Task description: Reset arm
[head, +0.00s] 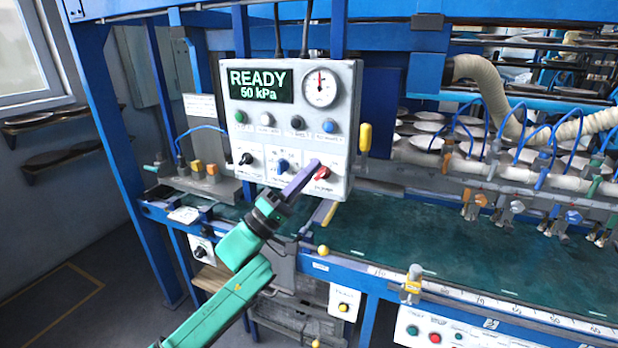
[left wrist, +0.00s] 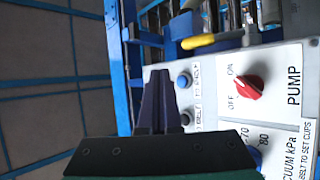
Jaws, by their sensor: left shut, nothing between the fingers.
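My left gripper (head: 308,170) is shut and empty in front of the lower part of the grey control panel (head: 346,110). Its fingertips lie just left of the red pump knob (head: 322,173) in the head view; I cannot tell from there whether they touch the panel. In the left wrist view the closed fingers (left wrist: 160,76) point past the panel's edge buttons, with a clear gap to the red knob (left wrist: 243,88) and its ON and OFF marks. The panel's screen (head: 260,86) reads READY, 50 kPa. My right gripper is not in view.
A dial gauge (head: 321,86) sits at the panel's upper right. A yellow handle (head: 365,138) stands at its right side. The green dryer bed (head: 440,240) is bare. Several hoses and valves line its back, and blue frame posts (head: 115,140) stand at the left.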

